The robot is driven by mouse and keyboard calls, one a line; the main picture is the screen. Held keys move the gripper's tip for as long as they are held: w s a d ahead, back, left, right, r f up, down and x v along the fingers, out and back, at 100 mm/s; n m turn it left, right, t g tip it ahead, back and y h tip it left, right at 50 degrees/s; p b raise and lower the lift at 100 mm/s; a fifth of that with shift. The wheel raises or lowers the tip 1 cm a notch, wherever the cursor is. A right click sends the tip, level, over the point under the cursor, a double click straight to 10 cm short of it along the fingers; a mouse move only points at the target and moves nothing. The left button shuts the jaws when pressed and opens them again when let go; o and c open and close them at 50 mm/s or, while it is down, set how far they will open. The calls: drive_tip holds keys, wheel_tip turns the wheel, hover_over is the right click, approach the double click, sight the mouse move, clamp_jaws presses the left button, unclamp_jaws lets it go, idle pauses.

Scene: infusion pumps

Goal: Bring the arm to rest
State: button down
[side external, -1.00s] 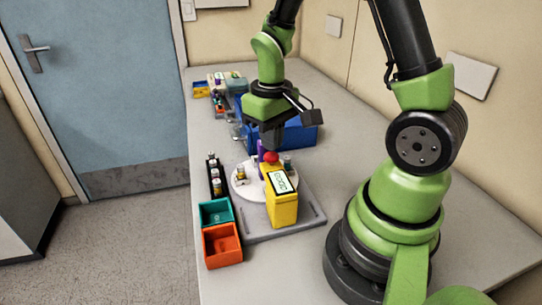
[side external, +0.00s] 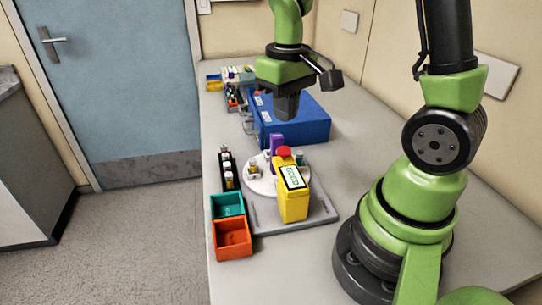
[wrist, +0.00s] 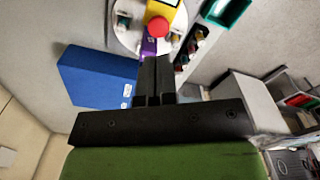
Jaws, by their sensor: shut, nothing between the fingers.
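My gripper (side external: 287,108) hangs above the bench, clear of the yellow pump device (side external: 292,202) and in front of the blue box (side external: 318,122) in the side view. In the wrist view my gripper (wrist: 155,62) has its two dark fingers together with nothing between them. The yellow device has a red knob (side external: 284,151) on top, which also shows in the wrist view (wrist: 158,26). It stands by a round white turntable (side external: 258,187) that carries a purple item (side external: 277,143) and small vials.
A teal bin (side external: 227,205) and an orange bin (side external: 232,238) stand at the bench's left edge. A black vial rack (side external: 228,168) is behind them. More small items (side external: 230,80) sit at the far end. The bench right of the blue box is bare.

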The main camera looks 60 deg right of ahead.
drive_tip(key=s+a+r+m+t+y, duration=0.1)
drive_tip(key=s+a+r+t+y, duration=0.1)
drive_tip(key=s+a+r+t, duration=0.5)
wheel_tip(320, 180, up, 5)
drive_tip(key=shift+s+a+f, duration=0.1)
drive_tip(key=shift+s+a, duration=0.7)
drive_tip(key=shift+s, duration=0.35)
idle(0.6)
